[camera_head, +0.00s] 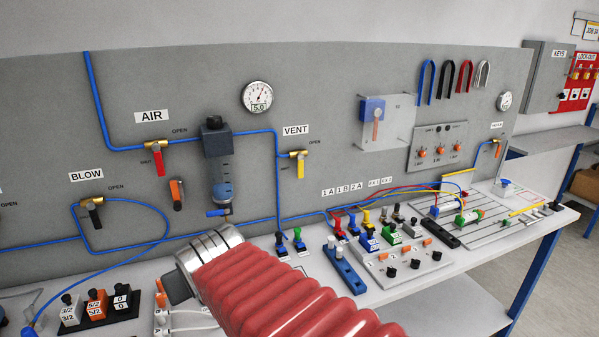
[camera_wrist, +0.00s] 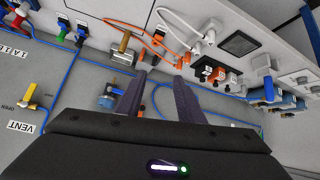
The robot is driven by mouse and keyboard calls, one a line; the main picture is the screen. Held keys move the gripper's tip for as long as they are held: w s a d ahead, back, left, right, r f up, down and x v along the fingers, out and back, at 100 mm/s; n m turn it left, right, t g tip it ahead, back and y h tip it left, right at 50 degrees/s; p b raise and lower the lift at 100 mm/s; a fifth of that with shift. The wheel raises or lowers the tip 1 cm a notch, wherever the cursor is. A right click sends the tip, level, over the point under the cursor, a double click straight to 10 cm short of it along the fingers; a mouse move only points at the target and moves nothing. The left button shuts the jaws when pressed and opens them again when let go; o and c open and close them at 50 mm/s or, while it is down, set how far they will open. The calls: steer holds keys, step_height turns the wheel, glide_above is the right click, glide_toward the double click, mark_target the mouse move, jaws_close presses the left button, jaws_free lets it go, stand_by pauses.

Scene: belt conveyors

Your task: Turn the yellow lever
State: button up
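The yellow lever (camera_head: 300,167) hangs straight down from the brass valve beside the VENT label (camera_head: 296,130) on the grey panel, in the head view. It also shows at the left edge of the wrist view (camera_wrist: 28,94), above the upside-down VENT label (camera_wrist: 21,126). My gripper (camera_wrist: 160,76) is open, its two dark fingers apart with nothing held between them. It is away from the lever, which lies left of the fingers in the wrist view. In the head view my red-sleeved arm hides most of the gripper.
A red lever (camera_head: 160,162) under AIR and a black lever (camera_head: 95,216) under BLOW are on the same panel. A filter bowl (camera_head: 221,180) sticks out left of the yellow lever. Blue hoses run along the panel. The bench below holds several coloured switches and a blue block (camera_head: 345,270).

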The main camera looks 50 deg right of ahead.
steer(key=w+d+r+m+t+h, duration=0.2)
steer(key=w+d, duration=0.3)
steer(key=d, duration=0.6)
steer(key=m+t+h, duration=0.1)
steer(key=t+h, duration=0.3)
steer(key=t, duration=0.1)
glide_toward(301, 171)
steer(key=v, duration=0.3)
steer(key=shift+s+f, duration=0.1)
steer(key=x, duration=1.3)
steer(key=shift+w+d, duration=0.15)
steer(key=shift+w, duration=0.25)
